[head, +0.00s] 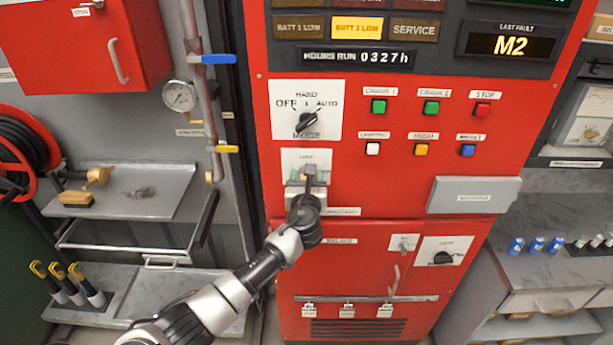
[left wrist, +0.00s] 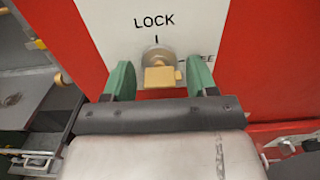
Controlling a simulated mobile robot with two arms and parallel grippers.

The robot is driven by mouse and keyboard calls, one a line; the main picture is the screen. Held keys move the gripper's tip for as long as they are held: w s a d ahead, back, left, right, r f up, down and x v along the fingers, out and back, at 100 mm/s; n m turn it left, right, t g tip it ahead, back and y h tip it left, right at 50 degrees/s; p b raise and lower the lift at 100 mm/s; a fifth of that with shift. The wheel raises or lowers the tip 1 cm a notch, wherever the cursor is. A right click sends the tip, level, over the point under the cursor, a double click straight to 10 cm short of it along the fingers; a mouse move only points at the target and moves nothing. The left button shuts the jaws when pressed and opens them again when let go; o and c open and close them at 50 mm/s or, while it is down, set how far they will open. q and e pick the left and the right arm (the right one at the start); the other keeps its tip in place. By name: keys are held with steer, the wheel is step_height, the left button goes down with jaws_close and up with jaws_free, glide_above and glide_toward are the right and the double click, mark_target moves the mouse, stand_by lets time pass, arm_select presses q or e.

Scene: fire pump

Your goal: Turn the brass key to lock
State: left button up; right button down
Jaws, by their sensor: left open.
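The brass key (left wrist: 160,77) sits in a round metal lock (left wrist: 157,56) on a white plate (left wrist: 115,22) in the left wrist view. A tick under the word LOCK is above the lock. A second label to the right is partly hidden, with only its end letters readable. My left gripper (left wrist: 161,82) is open, with one green finger on each side of the key and a visible gap to each. In the head view my left gripper (head: 306,178) is in front of the small lock plate on the red panel, and the key is not clearly visible there. My right gripper is not in view.
The mode knob (head: 307,122) is just above the lock plate. A gauge (head: 180,95) and pipe with blue and yellow handles stand left of the red cabinet (head: 345,240).

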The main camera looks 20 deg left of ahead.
arm_select(q)
steer(key=shift+w+a, duration=0.1)
steer(key=shift+w, duration=0.1)
steer(key=c, duration=0.9)
